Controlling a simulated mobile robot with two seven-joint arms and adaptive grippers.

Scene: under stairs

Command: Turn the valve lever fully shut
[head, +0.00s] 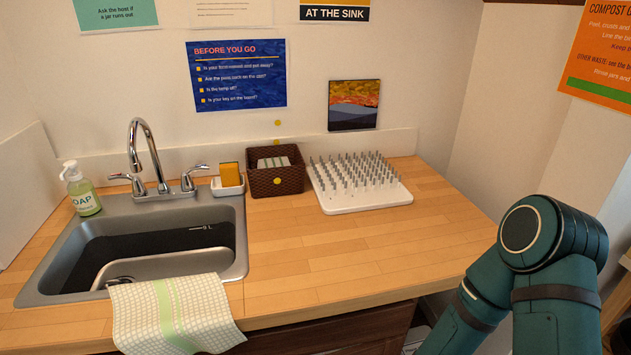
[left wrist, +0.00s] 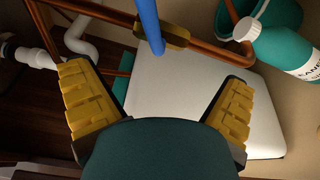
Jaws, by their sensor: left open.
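The valve lever is a blue bar (left wrist: 149,22) in the left wrist view, at the top middle. Its lower end is beside a brass valve body (left wrist: 175,36) on a copper pipe. My left gripper (left wrist: 155,76) is open, its yellow-padded fingers apart on either side of the picture. The lever lies ahead of the gap between the fingers; I cannot tell how far. No contact shows. The lever's upper end is cut off by the frame edge. The head view shows neither the valve nor a gripper.
In the left wrist view, a white flat-topped object (left wrist: 190,88) lies behind the gripper. A teal-and-white bottle (left wrist: 285,45) stands at right, white drain pipe (left wrist: 85,48) at left. In the head view, the counter (head: 330,250) holds a sink (head: 232,262) and hanging towel (head: 175,315).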

